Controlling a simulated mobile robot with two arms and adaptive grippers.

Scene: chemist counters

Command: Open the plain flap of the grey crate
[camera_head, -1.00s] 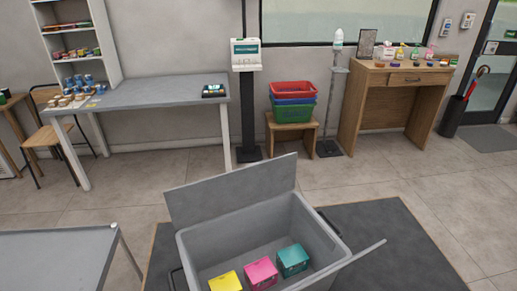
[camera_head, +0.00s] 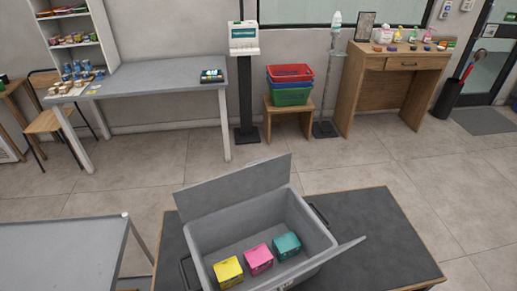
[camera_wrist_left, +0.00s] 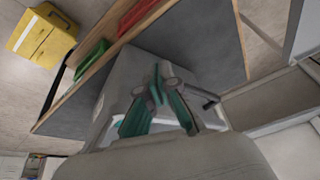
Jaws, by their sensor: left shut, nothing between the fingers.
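The grey crate (camera_head: 319,232) stands open on a dark-topped table in the head view. Its far flap (camera_head: 232,186) stands up and leans outward. I cannot tell which flap is plain. A yellow box (camera_head: 228,272), a pink box (camera_head: 259,259) and a teal box (camera_head: 287,246) lie inside. My left gripper (camera_wrist_left: 157,92) is shut and empty in the left wrist view, in front of a grey surface that looks like the crate's outside; contact cannot be told. My right gripper is not in view.
The dark table top (camera_head: 378,225) is bare right of the crate. A grey table (camera_head: 60,250) stands at left. In the wrist view, a yellow container (camera_wrist_left: 40,36), a red item (camera_wrist_left: 136,16) and a green item (camera_wrist_left: 92,60) show near the table edge.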

